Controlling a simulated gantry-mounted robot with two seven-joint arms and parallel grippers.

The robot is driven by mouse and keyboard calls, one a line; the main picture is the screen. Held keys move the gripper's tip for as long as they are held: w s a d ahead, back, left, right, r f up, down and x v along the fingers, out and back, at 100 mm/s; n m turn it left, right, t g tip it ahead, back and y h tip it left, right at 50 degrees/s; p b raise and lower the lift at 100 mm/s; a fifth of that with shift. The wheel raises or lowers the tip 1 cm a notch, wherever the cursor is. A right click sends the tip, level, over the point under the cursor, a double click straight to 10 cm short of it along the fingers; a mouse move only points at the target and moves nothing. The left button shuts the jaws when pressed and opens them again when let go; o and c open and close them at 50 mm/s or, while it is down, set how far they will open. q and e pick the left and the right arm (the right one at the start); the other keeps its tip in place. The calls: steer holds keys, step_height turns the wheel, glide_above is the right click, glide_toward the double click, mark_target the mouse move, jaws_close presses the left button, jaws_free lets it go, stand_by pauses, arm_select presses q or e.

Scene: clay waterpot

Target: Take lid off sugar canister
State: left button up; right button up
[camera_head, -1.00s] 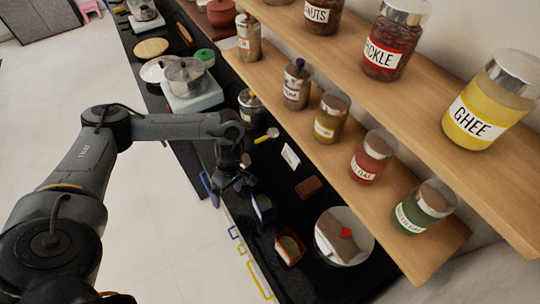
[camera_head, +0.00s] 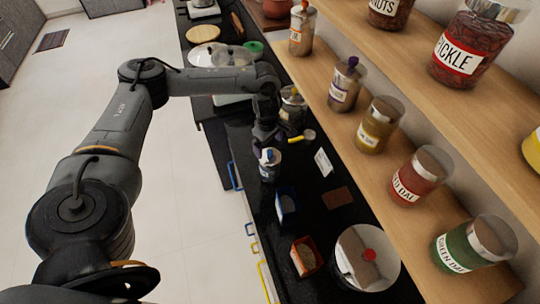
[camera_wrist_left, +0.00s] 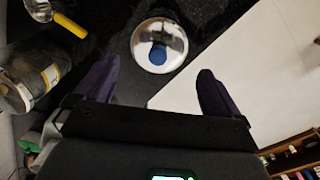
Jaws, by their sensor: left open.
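A small canister (camera_head: 270,172) stands on the dark counter in the head view, directly below my left gripper. Its label is too small to read. In the wrist view, a round shiny lid with a blue knob (camera_wrist_left: 159,55) lies between and just beyond my fingertips. My left gripper (camera_head: 266,141) points down over the lid; its dark fingers are spread on either side in the wrist view (camera_wrist_left: 158,80), with nothing between them. The gripper partly hides the canister top in the head view. My right gripper is not in view.
Another canister (camera_head: 293,108) and a yellow-handled utensil (camera_head: 300,138) are close behind the gripper. Blue (camera_head: 286,205) and orange (camera_head: 306,256) boxes and a round lidded container (camera_head: 367,258) stand nearer. Wooden shelves with jars (camera_head: 379,125) rise at the right.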

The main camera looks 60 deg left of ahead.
mark_target(268, 152)
arm_select(q)
steer(key=shift+f, duration=2.7)
steer(key=c, duration=1.3)
steer(key=shift+s+a+f, duration=0.1)
steer(key=shift+a, duration=0.05)
steer(key=shift+c, duration=1.2)
